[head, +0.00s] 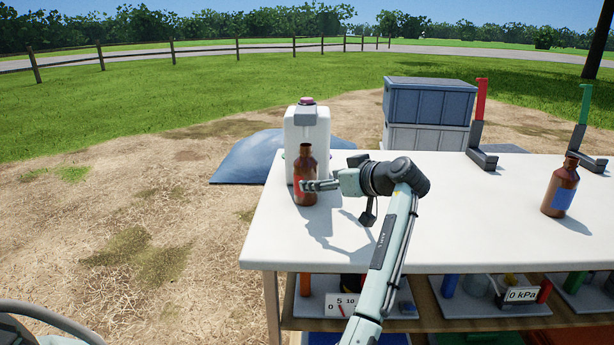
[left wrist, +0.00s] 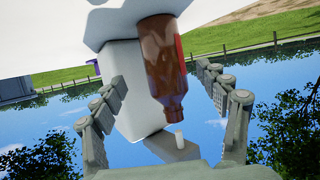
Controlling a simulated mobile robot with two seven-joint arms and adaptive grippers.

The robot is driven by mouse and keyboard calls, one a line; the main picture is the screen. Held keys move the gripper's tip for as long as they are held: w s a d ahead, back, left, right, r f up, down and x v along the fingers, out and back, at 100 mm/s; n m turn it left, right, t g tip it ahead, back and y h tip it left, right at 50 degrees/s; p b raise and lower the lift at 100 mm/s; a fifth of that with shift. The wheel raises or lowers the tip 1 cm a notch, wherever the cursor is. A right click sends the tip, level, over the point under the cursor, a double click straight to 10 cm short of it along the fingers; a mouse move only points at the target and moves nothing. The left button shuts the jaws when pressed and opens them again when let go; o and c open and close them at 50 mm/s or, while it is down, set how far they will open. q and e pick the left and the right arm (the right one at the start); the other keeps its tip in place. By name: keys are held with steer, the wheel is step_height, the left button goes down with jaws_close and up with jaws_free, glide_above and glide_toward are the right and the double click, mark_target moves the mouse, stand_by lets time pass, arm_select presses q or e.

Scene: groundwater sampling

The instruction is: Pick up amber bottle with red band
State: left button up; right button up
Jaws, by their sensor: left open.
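The amber bottle with the red band (head: 306,168) stands upright near the left end of the white table, in front of a white container. My left gripper (head: 316,185) is at its right side at band height, with a finger across the near side of the bottle. In the left wrist view, which is upside down, the bottle (left wrist: 161,62) is between the two spread fingers (left wrist: 160,75), with gaps visible on both sides. A strip of the red band shows at its right edge. My right gripper is not in view.
The white container (head: 308,128) stands close behind the bottle. An amber bottle with a blue band (head: 561,190) is at the table's right. Red (head: 480,110) and green (head: 582,115) upright stands are at the back. The white table's middle (head: 480,210) is clear.

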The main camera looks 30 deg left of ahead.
mark_target(305, 178)
arm_select(q)
steer(key=shift+w+a+f, duration=0.1)
steer(key=shift+a+f, duration=0.15)
steer(key=shift+a, duration=0.6)
steer(key=shift+w+a+f, duration=0.1)
steer(key=shift+a+f, duration=0.05)
steer(key=shift+a, duration=0.15)
steer(key=x, duration=0.4)
steer(key=shift+a+p, duration=0.15)
steer(key=shift+p, duration=0.25)
steer(key=c, duration=1.7)
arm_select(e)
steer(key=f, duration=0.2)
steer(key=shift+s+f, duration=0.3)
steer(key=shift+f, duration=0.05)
arm_select(q)
steer(key=shift+a, duration=0.1)
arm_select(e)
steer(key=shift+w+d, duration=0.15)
